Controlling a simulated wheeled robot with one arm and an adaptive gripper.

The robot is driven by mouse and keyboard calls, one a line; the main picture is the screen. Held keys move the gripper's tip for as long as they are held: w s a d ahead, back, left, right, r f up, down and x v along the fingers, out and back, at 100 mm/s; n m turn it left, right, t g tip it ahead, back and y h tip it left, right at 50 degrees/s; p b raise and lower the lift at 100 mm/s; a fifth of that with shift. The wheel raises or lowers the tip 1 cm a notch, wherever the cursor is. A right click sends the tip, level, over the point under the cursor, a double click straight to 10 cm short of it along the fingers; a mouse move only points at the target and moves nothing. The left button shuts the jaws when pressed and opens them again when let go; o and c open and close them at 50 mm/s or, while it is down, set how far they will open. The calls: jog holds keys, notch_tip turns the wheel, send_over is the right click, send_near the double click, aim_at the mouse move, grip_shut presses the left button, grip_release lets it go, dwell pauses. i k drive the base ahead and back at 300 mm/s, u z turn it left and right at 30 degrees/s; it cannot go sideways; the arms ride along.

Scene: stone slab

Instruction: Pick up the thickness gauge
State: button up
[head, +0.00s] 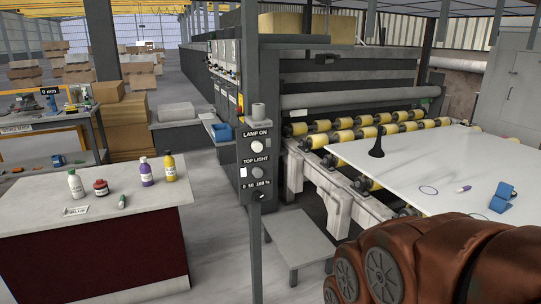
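A small blue device (503,198) lies near the right end of the white slab (400,165). It may be the thickness gauge, but it is too small to be sure. A dark sign reading "0 mm" (49,91) shows over the back-left bench among small tools, which are too small to tell apart. My brown arm fills the lower right corner, in front of the slab's near part. My gripper is not in view.
On the slab are a black cone-shaped object (376,146), a marker (464,189) and a drawn ring (428,190). Rollers (365,132) lie behind it. A post with a lamp switch (256,150) stands mid-view. A counter (40,205) with several bottles is at left.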

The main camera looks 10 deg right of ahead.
aim_at(505, 194)
jog(key=i, duration=1.45)
jog(key=z, duration=2.2)
jog(key=i, duration=1.5)
jog(key=u, duration=0.85)
